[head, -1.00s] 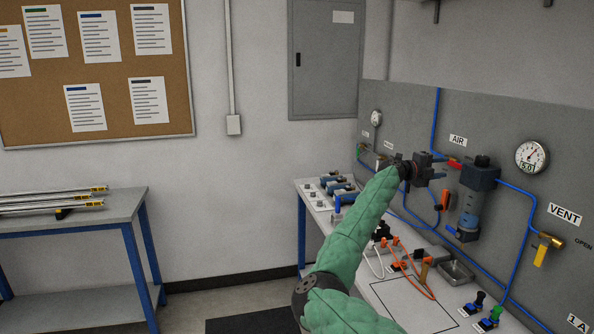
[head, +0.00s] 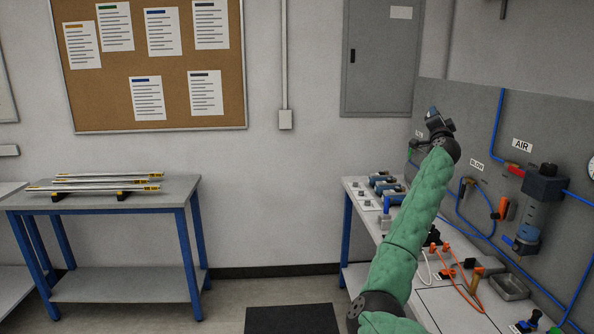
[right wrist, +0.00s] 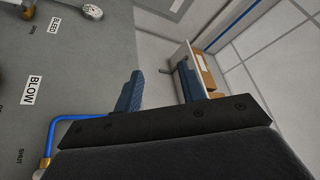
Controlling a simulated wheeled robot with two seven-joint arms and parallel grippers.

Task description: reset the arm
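My right arm (head: 400,235), in a green sleeve, reaches up from the bottom of the head view. My right gripper (head: 434,114) is at its top end, raised in front of the grey panel and above the bench. In the right wrist view its two blue fingers stand apart with nothing between them, so the right gripper (right wrist: 162,84) is open and empty. My left gripper is not in view.
The grey panel (head: 465,105) carries blue air lines, an AIR filter unit (head: 540,200) and a BLOW label (head: 477,165). The white bench (head: 440,310) holds fittings, cables and a metal tray (head: 510,287). A table (head: 150,190) with rods stands left.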

